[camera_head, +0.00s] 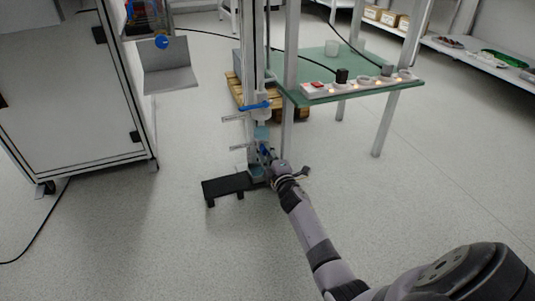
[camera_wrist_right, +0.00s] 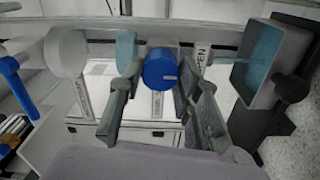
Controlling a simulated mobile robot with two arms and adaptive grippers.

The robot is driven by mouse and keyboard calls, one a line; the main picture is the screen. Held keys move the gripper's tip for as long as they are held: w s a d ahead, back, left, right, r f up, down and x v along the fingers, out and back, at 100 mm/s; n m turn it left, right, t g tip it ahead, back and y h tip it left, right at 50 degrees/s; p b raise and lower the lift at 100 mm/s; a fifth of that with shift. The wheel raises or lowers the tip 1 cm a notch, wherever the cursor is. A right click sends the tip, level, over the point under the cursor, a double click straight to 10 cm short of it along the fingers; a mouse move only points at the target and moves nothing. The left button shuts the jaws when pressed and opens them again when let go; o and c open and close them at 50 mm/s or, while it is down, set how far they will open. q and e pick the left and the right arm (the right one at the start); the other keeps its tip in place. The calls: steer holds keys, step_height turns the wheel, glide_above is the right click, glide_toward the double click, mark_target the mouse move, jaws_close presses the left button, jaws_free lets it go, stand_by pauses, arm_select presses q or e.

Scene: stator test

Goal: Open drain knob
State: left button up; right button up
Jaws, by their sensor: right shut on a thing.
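The drain knob (camera_wrist_right: 160,70) is a blue round knob with a white mark, in the middle of the right wrist view. My right gripper (camera_wrist_right: 158,105) has a finger on each side of it and is shut on it. In the head view the right gripper (camera_head: 268,160) is low at the vertical stand, and its wrist partly hides the knob. A label reading "OPEN" (camera_wrist_right: 203,62) sits just right of the knob in the wrist view. My left gripper is in neither view.
A grey open container (camera_wrist_right: 295,48) is right of the knob in the wrist view. A blue lever (camera_head: 255,105) is higher on the stand. A black low platform (camera_head: 227,185) lies at the stand's foot.

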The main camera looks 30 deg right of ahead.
steer(key=o, duration=1.1)
steer(key=shift+o, duration=0.2)
